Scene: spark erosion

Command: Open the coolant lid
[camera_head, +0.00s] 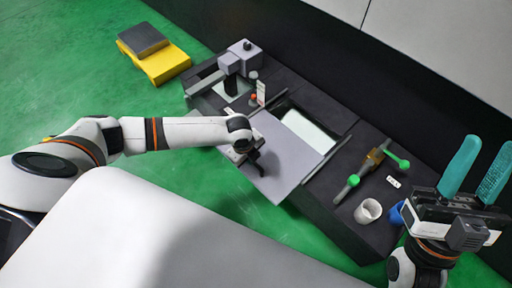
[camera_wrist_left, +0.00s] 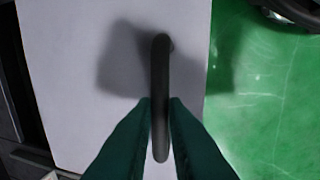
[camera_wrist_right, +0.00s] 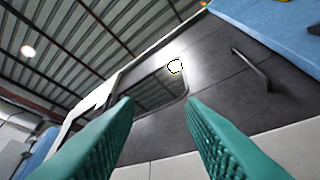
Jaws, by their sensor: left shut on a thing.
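The coolant lid (camera_head: 292,160) is a flat pale grey panel on the dark machine bench, and it overhangs the bench's front edge. A pale coolant opening (camera_head: 312,130) shows uncovered beside its far edge. The lid fills much of the left wrist view (camera_wrist_left: 75,60). Its dark bar handle (camera_wrist_left: 160,70) stands between the teal fingertips. My left gripper (camera_wrist_left: 160,110) is shut on this handle; in the head view the gripper (camera_head: 254,158) is at the lid's front left, partly hidden by the wrist. My right gripper (camera_head: 480,170) is raised at the right, open and empty.
A grey machine head (camera_head: 240,57) stands at the bench's back left. Pipework with green knobs (camera_head: 375,160), a white cup (camera_head: 368,211) and a blue object (camera_head: 396,213) are at the right.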

